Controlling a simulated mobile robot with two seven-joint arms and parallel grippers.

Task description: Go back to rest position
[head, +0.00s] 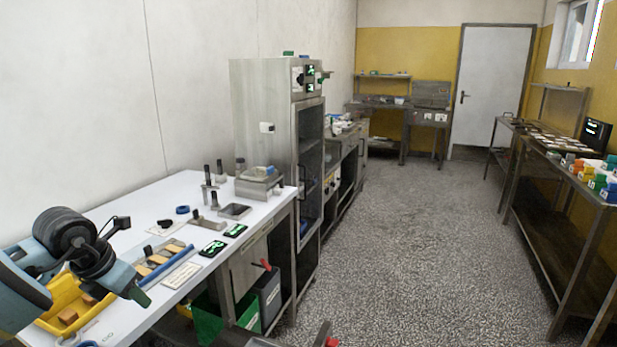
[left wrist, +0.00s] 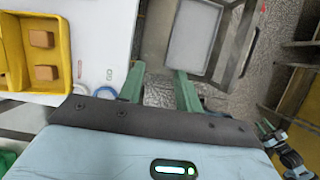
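My left gripper (head: 141,296) hangs over the near left end of the white worktable (head: 135,212), beside the yellow bin (head: 62,296). In the left wrist view its two green fingers (left wrist: 159,72) stand apart, with nothing held between them. The yellow bin, with brown blocks in it, shows at the left of that view (left wrist: 62,82). My right gripper (left wrist: 267,129) shows small at the lower right of the left wrist view. Its fingers are too small to tell open from shut.
A tray with a blue edge (head: 165,265), a label card (head: 181,276) and small dark displays (head: 213,248) lie on the worktable. A green bin (head: 207,320) stands below. A tall steel cabinet (head: 262,110) stands beyond. The speckled floor (head: 410,240) is clear toward the door (head: 490,90).

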